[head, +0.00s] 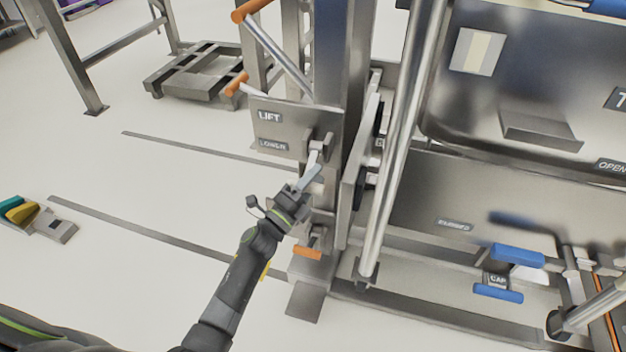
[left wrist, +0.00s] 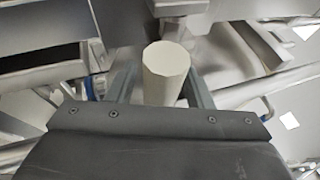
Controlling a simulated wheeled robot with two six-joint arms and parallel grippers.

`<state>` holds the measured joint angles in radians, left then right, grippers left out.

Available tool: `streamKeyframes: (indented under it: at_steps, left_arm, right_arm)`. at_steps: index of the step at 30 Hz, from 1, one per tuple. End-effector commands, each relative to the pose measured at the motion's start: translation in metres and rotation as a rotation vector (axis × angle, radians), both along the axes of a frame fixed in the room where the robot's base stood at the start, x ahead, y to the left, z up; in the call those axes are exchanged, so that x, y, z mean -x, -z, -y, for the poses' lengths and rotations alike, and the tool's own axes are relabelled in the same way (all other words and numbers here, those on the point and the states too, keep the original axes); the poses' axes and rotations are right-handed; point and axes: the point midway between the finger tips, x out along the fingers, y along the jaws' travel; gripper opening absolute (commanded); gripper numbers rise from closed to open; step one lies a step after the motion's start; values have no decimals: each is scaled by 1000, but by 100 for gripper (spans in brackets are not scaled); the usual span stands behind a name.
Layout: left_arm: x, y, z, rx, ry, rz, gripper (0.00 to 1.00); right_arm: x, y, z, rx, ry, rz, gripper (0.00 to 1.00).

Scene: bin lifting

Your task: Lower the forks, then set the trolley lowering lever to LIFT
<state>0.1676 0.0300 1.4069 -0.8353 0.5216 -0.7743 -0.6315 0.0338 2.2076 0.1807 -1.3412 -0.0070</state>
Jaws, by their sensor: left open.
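The trolley's grey panel (head: 285,133) carries a LIFT label (head: 269,117) above a LOWER label (head: 272,145). A pale lever (head: 313,158) hangs from a pivot at the panel's lower right and slants down. My left gripper (head: 308,181) is at the lever's lower end, jaws open. In the left wrist view, a cream cylindrical handle end (left wrist: 165,72) stands between my two open fingers (left wrist: 158,88). I cannot tell whether either finger touches it. The forks cannot be made out clearly. My right gripper is not in view.
Orange grips (head: 237,83) stick out left of the trolley mast, and an orange-ended pedal (head: 307,252) is below my gripper. A steel pole (head: 400,150) and a large bin (head: 530,90) stand to the right. A low metal frame (head: 197,72) lies at the back left. Floor at left is mostly clear.

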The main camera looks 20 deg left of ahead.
Motion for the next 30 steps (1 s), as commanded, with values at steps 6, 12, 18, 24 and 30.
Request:
streamKeyframes:
  at_steps: [6,12,18,24,30]
  left_arm:
    - [0,0,0,0,0,-1,43]
    - [0,0,0,0,0,-1,17]
    - [0,0,0,0,0,-1,0]
    - [0,0,0,0,0,-2,0]
    - [1,-2,0,-2,0,-11,0]
  right_arm:
    - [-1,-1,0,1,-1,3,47]
    - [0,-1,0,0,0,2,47]
    - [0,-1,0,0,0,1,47]
    - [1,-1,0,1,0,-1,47]
    - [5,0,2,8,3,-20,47]
